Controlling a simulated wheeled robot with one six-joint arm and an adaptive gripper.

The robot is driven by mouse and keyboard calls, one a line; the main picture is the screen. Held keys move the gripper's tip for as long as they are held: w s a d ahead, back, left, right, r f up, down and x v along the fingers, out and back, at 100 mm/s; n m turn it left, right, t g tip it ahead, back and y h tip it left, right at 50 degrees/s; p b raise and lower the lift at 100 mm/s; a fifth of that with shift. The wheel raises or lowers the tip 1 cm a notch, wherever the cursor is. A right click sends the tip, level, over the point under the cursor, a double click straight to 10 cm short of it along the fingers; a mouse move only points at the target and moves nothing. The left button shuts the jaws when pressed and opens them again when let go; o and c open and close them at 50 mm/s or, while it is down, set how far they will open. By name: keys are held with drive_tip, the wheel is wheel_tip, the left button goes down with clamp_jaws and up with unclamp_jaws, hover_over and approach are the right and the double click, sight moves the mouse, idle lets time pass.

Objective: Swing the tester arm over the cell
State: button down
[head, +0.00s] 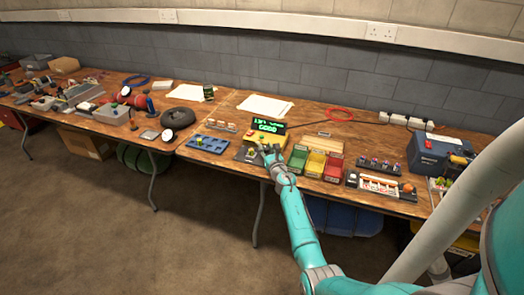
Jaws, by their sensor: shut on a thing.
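The tester (286,137) is a yellow unit with a lit green display (268,127), standing on the right-hand wooden bench. My gripper (265,152) is at the front left of the tester, low over a dark base. It is shut on a small part there, which looks to be the tester arm. The fingers cover most of that part, so its angle is hard to tell. The cell cannot be made out for certain from this distance.
A black rack (379,166) and a blue box (430,152) are farther right. White paper (265,106) lies behind.

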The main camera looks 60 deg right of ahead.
drive_tip(key=shift+r+n+y, duration=0.1)
drive_tip(key=shift+n+y, duration=0.2)
drive_tip(key=shift+y, duration=0.1)
drive_tip(key=c, duration=0.8)
unclamp_jaws()
drive_tip(key=shift+o, duration=0.2)
drive_tip(key=shift+s, duration=0.15)
drive_tip(key=v, duration=1.1)
drive_tip(key=shift+s+a+f, duration=0.2)
drive_tip(key=shift+s+f, duration=0.05)
drive_tip(key=shift+s, duration=0.1)
